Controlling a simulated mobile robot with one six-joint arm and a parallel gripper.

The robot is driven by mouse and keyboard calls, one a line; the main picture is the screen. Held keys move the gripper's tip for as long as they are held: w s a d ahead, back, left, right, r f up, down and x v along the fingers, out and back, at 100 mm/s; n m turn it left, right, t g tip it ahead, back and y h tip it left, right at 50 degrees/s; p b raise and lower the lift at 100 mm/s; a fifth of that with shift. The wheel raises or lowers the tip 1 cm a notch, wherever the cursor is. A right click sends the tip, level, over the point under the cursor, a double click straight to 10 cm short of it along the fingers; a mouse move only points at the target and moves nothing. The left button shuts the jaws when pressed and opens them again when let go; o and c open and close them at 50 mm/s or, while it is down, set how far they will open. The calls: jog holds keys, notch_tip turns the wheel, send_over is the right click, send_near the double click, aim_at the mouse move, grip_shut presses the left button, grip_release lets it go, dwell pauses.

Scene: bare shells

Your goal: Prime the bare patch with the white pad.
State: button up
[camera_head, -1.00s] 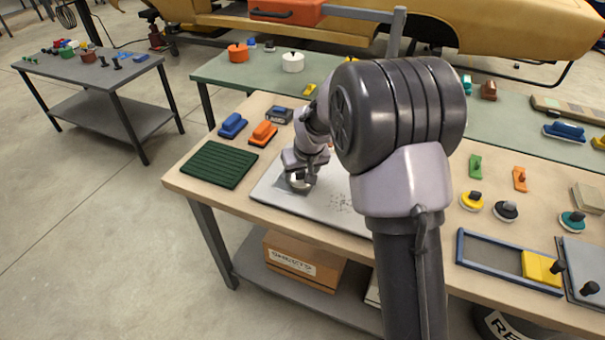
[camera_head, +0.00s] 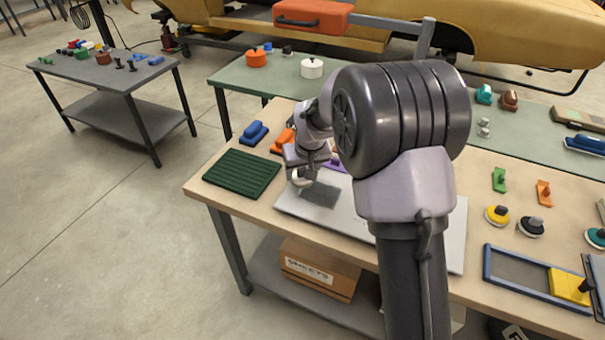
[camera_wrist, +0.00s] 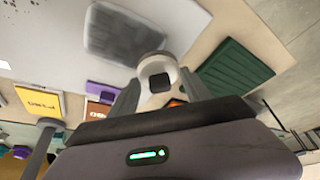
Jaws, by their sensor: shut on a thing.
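My gripper (camera_head: 303,167) is shut on the white pad (camera_head: 300,179), which is small and round. In the wrist view the white pad (camera_wrist: 158,66) sits between the two fingers, with a dark square at its middle. The pale grey panel (camera_head: 338,220) lies on the wooden bench, partly hidden by my arm. A dark grey patch (camera_head: 320,195) shows on it, just right of and below the pad. The wrist view shows this patch (camera_wrist: 120,36) too, beside the pad. I cannot tell whether the pad touches the panel.
A green ribbed mat (camera_head: 242,174) lies left of the panel. A blue block (camera_head: 254,133) and an orange block (camera_head: 283,141) stand behind. Right of my arm are a yellow round pad (camera_head: 497,215), a black one (camera_head: 530,227) and a blue frame (camera_head: 520,278).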

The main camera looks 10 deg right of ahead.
jog(key=shift+s+d+r, duration=0.1)
jog(key=shift+r, duration=0.5)
jog(key=shift+r+p, duration=0.7)
jog(key=shift+p, duration=0.1)
jog(key=shift+r+p, duration=1)
jog(key=shift+r, duration=0.45)
